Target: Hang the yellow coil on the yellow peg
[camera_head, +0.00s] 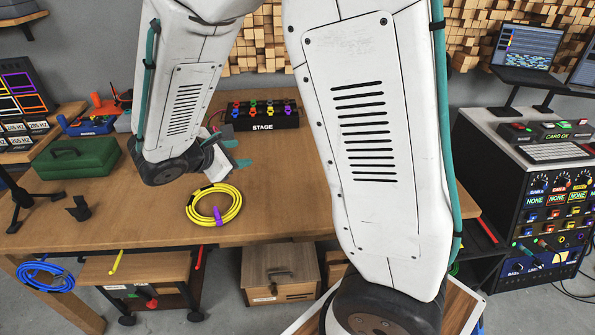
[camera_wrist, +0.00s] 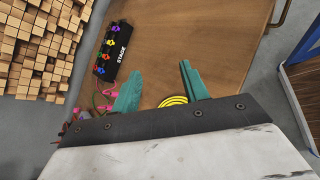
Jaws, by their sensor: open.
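The yellow coil (camera_head: 194,211) lies flat on the wooden table, with a purple clip (camera_head: 217,216) on its near side and dark bands around it. In the wrist view only part of the yellow coil (camera_wrist: 173,101) shows, beside the right finger. The yellow peg (camera_head: 116,262) sticks out below the table's front edge at the left; nothing hangs on it. My gripper (camera_head: 238,154) is open and empty, above the table behind the coil. Its two teal fingers (camera_wrist: 160,85) stand apart in the wrist view.
A blue coil (camera_head: 45,275) hangs at the left table leg. A black STAGE box (camera_head: 262,117), a green case (camera_head: 77,166) and a black stand (camera_head: 28,200) are on the table.

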